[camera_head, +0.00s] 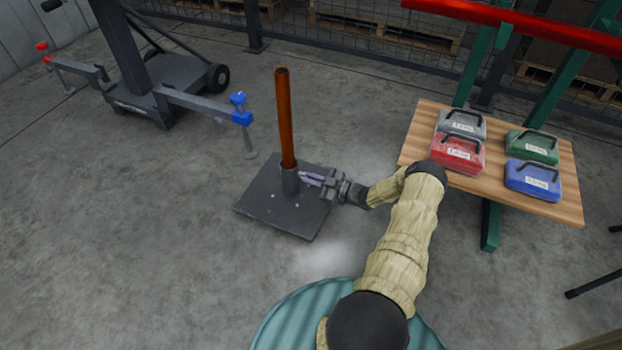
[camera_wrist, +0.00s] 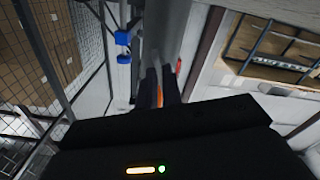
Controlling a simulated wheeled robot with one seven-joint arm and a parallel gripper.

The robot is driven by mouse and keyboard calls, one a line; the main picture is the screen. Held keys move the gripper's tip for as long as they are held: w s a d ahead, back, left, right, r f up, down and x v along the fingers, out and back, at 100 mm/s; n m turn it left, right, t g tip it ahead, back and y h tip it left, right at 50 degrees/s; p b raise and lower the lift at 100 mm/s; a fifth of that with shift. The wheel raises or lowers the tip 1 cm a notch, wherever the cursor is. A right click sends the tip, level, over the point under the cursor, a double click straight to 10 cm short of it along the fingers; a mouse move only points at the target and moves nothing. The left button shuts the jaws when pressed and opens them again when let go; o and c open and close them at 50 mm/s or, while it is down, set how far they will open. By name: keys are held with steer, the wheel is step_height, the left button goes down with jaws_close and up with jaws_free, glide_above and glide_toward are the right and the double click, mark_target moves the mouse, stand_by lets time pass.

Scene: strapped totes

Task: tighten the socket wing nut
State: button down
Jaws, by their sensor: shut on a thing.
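An orange pole (camera_head: 286,120) stands upright in a short dark socket (camera_head: 290,183) on a black square base plate (camera_head: 265,212). My gripper (camera_head: 304,179) reaches in from the right, level with the socket, its fingertips at the socket's right side. In the wrist view my gripper (camera_wrist: 158,88) has its fingers close together, with a bit of orange showing between them. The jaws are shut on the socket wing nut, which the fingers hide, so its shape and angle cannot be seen.
A wheeled stand (camera_head: 160,85) with a blue clamp (camera_head: 241,108) and a red clamp is at left. A mesh fence runs behind. The floor around the plate is clear.

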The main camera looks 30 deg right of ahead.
steer(key=c, duration=1.6)
jaws_free()
steer(key=shift+o, duration=0.2)
steer(key=p+v, duration=0.4)
steer(key=v, duration=1.3)
steer(key=shift+s+d, duration=0.2)
